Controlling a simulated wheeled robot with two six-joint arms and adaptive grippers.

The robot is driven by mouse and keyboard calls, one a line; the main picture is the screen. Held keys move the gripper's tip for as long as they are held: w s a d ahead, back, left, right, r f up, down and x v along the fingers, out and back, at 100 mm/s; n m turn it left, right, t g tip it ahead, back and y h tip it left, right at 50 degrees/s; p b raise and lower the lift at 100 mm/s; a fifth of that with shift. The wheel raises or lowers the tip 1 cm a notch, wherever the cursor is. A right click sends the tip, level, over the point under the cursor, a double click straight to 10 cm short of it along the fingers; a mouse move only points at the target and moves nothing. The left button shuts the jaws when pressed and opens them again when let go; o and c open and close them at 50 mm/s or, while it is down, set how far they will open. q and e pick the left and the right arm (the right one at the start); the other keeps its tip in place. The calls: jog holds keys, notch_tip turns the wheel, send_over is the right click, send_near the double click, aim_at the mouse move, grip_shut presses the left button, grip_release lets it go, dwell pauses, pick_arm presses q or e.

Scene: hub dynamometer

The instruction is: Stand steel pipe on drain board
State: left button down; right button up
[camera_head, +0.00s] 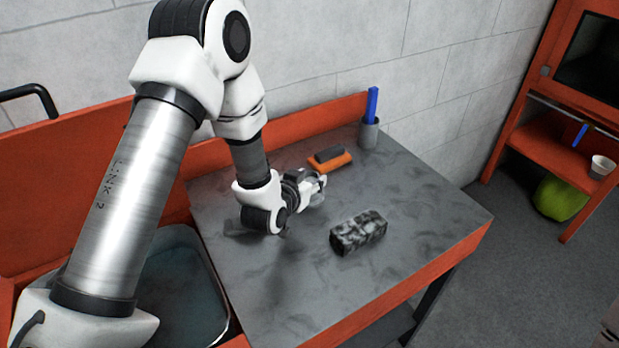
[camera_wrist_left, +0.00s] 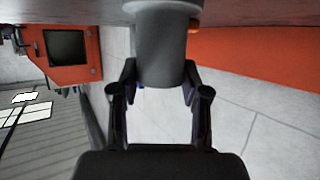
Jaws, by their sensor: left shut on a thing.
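The steel pipe (camera_wrist_left: 168,45) is a plain grey cylinder between the fingers of my left gripper (camera_wrist_left: 160,85) in the left wrist view. The gripper is shut on it. The pipe stands about square to the grey surface along that view's top edge; its far end is cut off there, so I cannot tell whether it touches. In the head view my left gripper (camera_head: 316,186) is low over the grey drain board (camera_head: 420,200), and the pipe is hard to make out there. My right gripper is not in view.
A mottled black-and-white block (camera_head: 358,232) lies in front of the gripper. An orange sponge-like piece with a dark top (camera_head: 330,160) lies behind it. A grey cup (camera_head: 369,134) holds a blue item at the back. A sink basin (camera_head: 205,275) is left. The board's right side is clear.

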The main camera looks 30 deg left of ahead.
pick_arm(q)
jog(key=c, duration=0.6)
grip_release()
jog(key=shift+s, duration=0.1)
jog(key=shift+o, duration=0.2)
jog(key=shift+r, duration=0.25)
jog(key=b+v, duration=0.1)
jog(key=v, duration=0.5)
jog(key=shift+s+d+f+b, duration=0.1)
jog(key=shift+s+f+b, duration=0.05)
jog(key=shift+s+b, duration=0.15)
jog(key=p+v, duration=0.5)
jog(key=p, duration=0.4)
jog(key=shift+s+r+p, duration=0.2)
jog(key=shift+p, duration=0.2)
